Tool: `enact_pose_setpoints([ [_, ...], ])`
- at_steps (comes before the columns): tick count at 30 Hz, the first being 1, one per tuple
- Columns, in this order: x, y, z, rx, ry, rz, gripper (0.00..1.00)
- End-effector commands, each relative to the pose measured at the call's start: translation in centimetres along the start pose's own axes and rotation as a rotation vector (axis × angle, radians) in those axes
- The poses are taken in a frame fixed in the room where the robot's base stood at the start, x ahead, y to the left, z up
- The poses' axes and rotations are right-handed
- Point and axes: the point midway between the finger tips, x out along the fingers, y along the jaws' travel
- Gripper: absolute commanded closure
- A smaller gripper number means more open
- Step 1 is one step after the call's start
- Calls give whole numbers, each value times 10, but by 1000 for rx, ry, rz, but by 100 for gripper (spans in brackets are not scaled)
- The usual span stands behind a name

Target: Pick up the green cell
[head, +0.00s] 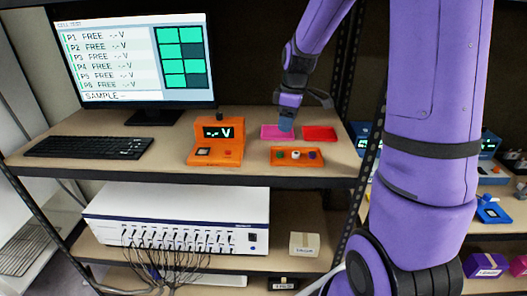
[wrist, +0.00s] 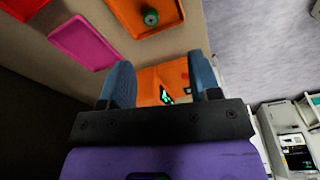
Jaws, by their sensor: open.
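The green cell (head: 278,155) stands at the left end of an orange tray (head: 296,163) on the upper shelf. A white cell (head: 296,154) and a purple cell (head: 313,155) are in the same tray. In the wrist view the green cell (wrist: 151,17) shows at the top, beyond my fingers, in the orange tray (wrist: 172,12). My gripper (head: 286,124) hangs over the pink tray, behind the orange tray in the head view. In the wrist view my gripper (wrist: 163,75) has its blue fingers apart with nothing between them.
A pink tray (head: 268,132) and a red tray (head: 320,133) lie behind the orange one. An orange tester (head: 215,144) stands left, also seen between my fingers (wrist: 165,78). A keyboard (head: 88,148) and monitor (head: 137,55) are further left. A black rack post (head: 362,120) stands right.

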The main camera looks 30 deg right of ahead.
Motion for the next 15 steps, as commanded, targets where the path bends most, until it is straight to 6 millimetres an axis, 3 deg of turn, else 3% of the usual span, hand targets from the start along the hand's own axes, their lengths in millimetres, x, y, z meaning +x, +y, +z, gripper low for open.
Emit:
enact_pose_setpoints([
  [4,14,9,2,-26,-4,-15,43],
  [15,61,9,3,-31,-5,-18,43],
])
